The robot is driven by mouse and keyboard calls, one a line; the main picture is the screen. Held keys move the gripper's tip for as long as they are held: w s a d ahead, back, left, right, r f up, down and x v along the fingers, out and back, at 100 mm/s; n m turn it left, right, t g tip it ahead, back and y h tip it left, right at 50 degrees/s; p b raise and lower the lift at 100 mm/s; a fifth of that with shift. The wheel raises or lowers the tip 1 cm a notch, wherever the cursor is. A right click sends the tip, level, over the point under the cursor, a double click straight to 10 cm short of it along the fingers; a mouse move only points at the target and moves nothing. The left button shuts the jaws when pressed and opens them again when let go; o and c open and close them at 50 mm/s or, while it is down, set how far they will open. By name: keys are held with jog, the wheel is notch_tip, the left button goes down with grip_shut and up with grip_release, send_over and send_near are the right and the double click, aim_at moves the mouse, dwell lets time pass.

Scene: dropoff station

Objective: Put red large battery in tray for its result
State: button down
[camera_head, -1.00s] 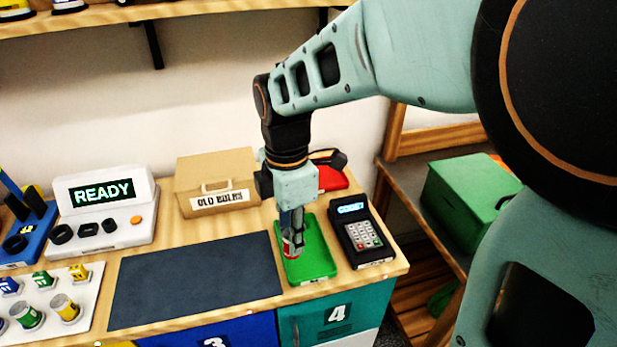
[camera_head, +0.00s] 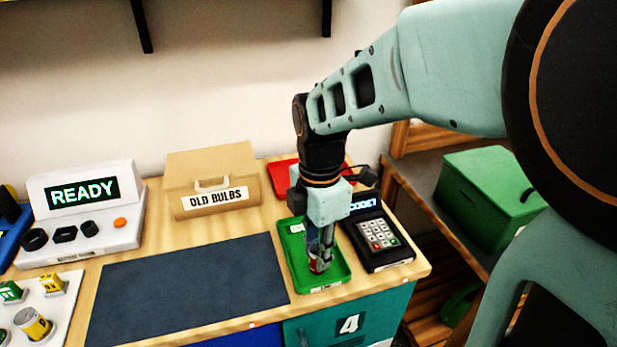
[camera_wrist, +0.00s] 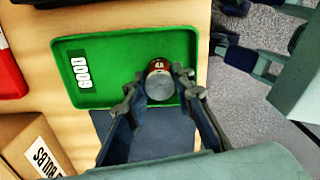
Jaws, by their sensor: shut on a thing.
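The red large battery (camera_head: 316,265) is held upright in my gripper (camera_head: 321,257). In the wrist view the round grey end of the battery (camera_wrist: 160,85) shows between the fingers, with a red rim. My gripper (camera_wrist: 160,90) is shut on it. The battery is over the green tray (camera_head: 298,268), right of its middle. I cannot tell whether it touches the tray floor. In the wrist view the green tray (camera_wrist: 120,50) bears a label reading GOOD and holds nothing else visible.
A red tray (camera_head: 282,178) lies behind, partly hidden by my arm. A keypad device (camera_head: 378,240) stands close on the right. An OLD BULBS box (camera_head: 212,178) and a tester reading READY (camera_head: 85,215) stand left. The dark mat (camera_head: 190,290) is clear.

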jog(key=shift+d+r, duration=0.1)
jog(key=shift+f, duration=0.25)
jog(key=c, duration=1.7)
grip_release()
jog(key=shift+o, duration=0.2)
jog(key=shift+r, duration=0.1)
notch_tip(320, 180, up, 12)
jog(key=p, duration=1)
jog(key=shift+r, duration=0.15)
